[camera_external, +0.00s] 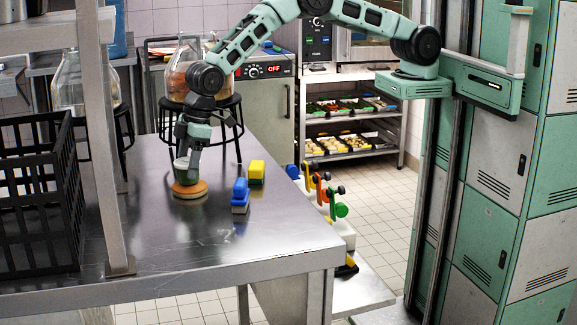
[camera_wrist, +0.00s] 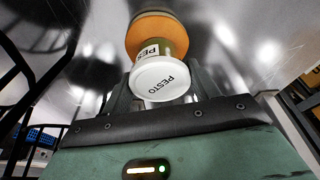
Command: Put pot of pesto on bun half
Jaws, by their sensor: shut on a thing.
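The pot of pesto is a small pot with a white lid marked PESTO (camera_wrist: 162,80) and an olive-green body, held between the fingers in the wrist view. In the external view the pot (camera_external: 181,164) is partly hidden by the fingers. My gripper (camera_external: 187,165) points down over the table and is shut on the pot. The bun half (camera_external: 190,191), round and orange-brown, lies on the steel table right under the pot. It also shows beyond the pot in the wrist view (camera_wrist: 150,25). The pot's base is at the bun's top; I cannot tell whether they touch.
A blue-topped brush (camera_external: 240,195) and a yellow block (camera_external: 257,171) stand on the table right of the bun. A black crate (camera_external: 40,205) and a steel post (camera_external: 101,130) are at left. The table's front (camera_external: 220,240) is clear. Bottles with coloured tops (camera_external: 325,195) stand beyond the right edge.

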